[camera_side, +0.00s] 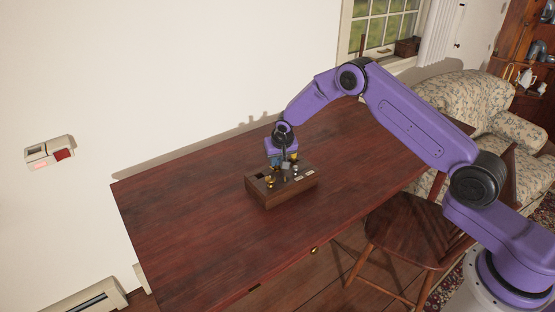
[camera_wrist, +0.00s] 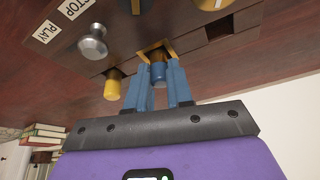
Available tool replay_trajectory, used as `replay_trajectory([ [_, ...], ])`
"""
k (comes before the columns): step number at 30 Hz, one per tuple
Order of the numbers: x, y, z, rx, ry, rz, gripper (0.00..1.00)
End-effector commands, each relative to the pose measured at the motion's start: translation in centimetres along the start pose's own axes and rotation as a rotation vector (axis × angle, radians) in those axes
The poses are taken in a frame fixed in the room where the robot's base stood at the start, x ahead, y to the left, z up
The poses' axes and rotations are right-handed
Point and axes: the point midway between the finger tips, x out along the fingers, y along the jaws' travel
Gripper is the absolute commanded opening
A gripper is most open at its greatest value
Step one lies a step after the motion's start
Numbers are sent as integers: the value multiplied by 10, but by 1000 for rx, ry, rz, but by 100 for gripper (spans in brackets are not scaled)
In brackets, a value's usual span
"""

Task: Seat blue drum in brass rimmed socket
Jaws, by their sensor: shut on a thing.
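My gripper (camera_wrist: 160,84) has blue fingers that are shut on the blue drum (camera_wrist: 158,73) in the wrist view. The drum's end is at the square brass-rimmed socket (camera_wrist: 168,44) in the brown wooden panel. The drum overlaps the opening in this view, and I cannot tell how deep it sits.
A yellow peg (camera_wrist: 113,84) stands close to the left finger. A silver knob (camera_wrist: 92,42) is farther left, by the STOP and PLAY labels. A dark square recess (camera_wrist: 219,32) is right of the socket. The table (camera_side: 200,220) is clear around the box.

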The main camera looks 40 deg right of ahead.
Motion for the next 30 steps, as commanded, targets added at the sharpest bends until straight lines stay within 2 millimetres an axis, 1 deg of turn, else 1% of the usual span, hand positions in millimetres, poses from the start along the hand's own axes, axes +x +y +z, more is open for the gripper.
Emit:
replay_trajectory([
  [3, 3, 0, 1, 0, 0, 0, 0],
  [4, 3, 0, 1, 0, 0, 0, 24],
  [5, 3, 0, 1, 0, 0, 0, 34],
  [6, 3, 0, 1, 0, 0, 0, 46],
  [15, 2, 0, 1, 0, 0, 0, 46],
  [19, -5, 0, -1, 0, 1, -1, 46],
  [23, -20, -1, -1, -1, 2, -2, 46],
  [30, -61, -1, -1, 0, 1, -1, 46],
])
